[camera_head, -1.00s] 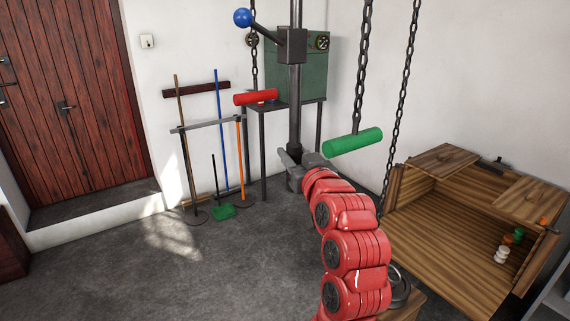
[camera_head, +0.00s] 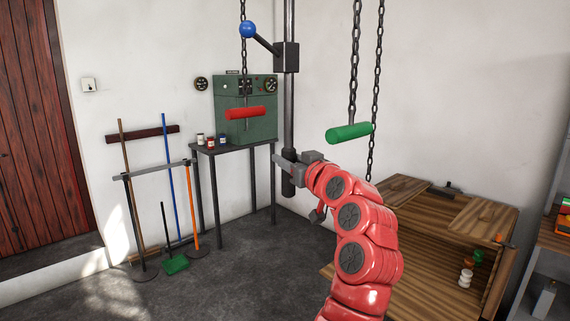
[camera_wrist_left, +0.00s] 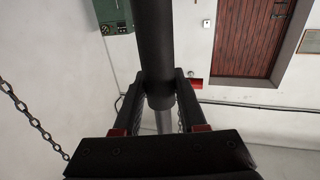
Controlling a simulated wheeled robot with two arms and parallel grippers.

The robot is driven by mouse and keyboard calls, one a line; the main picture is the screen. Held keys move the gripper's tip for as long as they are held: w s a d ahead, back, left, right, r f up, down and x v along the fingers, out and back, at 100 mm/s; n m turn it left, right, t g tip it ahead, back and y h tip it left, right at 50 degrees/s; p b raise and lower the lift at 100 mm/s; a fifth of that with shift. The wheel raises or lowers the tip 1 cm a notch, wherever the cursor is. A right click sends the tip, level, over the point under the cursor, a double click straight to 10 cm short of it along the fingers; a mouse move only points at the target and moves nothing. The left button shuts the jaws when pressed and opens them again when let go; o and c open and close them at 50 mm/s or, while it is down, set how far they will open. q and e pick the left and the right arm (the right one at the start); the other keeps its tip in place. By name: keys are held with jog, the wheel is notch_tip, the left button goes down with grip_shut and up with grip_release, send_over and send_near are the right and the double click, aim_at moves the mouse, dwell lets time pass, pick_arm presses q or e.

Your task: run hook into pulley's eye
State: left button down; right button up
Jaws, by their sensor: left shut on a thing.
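My left gripper (camera_head: 290,167) is shut on a dark pole (camera_head: 288,183), near its lower end. The pole appears to run upright past the top edge of the head view, so its upper end is out of sight. In the left wrist view the thick dark part of the pole (camera_wrist_left: 153,40) sits between the two fingers (camera_wrist_left: 163,100), and a thinner, lighter rod shows beyond it. I cannot make out a hook or a pulley's eye in these frames. My right gripper is not in view.
A red handle (camera_head: 245,113) and a green handle (camera_head: 349,132) hang on chains. A blue-knobbed lever (camera_head: 248,30) joins a dark box (camera_head: 286,56). A green machine (camera_head: 258,95) stands on a table (camera_head: 236,146). A wooden cabinet (camera_head: 407,187) is at right.

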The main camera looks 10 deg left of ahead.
pick_arm(q)
jog(key=shift+f, duration=0.1)
jog(key=shift+c, duration=2.3)
grip_release()
jog(key=b+v, duration=0.2)
jog(key=v, duration=1.5)
jog(key=shift+s+d+b, duration=0.2)
jog(key=shift+b, duration=0.15)
